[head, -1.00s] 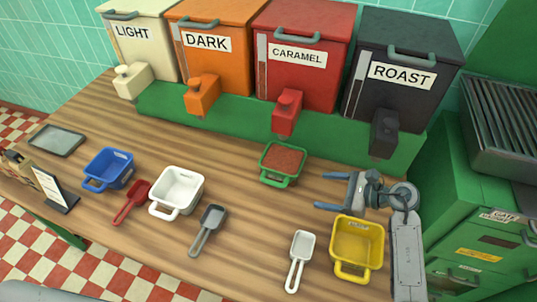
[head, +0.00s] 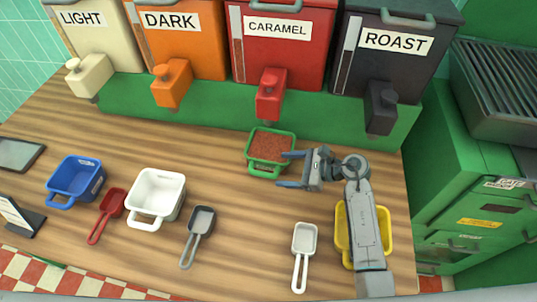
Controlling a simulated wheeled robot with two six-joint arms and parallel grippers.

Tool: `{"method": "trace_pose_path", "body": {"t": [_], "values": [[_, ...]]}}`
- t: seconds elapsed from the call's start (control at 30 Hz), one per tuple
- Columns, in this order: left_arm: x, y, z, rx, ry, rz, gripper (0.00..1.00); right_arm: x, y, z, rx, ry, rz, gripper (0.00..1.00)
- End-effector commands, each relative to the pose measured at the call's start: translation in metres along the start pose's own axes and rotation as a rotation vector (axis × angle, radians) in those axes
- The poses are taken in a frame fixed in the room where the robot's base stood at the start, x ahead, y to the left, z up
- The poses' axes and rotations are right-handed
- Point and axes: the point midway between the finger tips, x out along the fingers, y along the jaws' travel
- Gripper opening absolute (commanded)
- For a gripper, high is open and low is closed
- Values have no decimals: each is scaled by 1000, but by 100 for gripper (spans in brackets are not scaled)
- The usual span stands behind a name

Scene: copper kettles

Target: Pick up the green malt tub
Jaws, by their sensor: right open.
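The green malt tub (head: 266,167) stands on the wooden table below the red caramel dispenser. It is filled with reddish-brown malt, and its handle points toward the front. My right gripper (head: 288,169) is open, with its two blue fingers pointing left. The fingertips are at the tub's right side, one near the rim and one near the handle. I cannot tell whether they touch it. My left gripper is not in view.
A yellow tub (head: 387,228) stands partly hidden under my right arm. A white scoop (head: 304,240), a grey scoop (head: 202,220), a white tub (head: 157,192), a red scoop (head: 110,203) and a blue tub (head: 75,177) lie leftward. Dispensers, including the caramel one (head: 278,60), line the back.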

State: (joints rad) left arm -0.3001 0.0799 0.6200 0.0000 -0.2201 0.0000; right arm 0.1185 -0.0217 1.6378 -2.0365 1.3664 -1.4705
Motion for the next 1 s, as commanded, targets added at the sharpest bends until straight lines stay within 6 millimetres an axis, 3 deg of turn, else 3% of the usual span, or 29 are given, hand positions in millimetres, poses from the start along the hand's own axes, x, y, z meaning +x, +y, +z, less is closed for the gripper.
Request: {"method": "trace_pose_path", "body": {"t": [0.27, 0.5, 0.83, 1.0], "values": [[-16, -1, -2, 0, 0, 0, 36, 22, -1, 4, 1, -1, 1, 73], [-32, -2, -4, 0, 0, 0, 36, 55, -1, 2, 1, 0, 1, 73], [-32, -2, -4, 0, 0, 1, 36, 63, -1, -2, -2, 1, 0, 73], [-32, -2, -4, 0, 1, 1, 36, 62, -1, -2, -2, 1, 0, 41]]}}
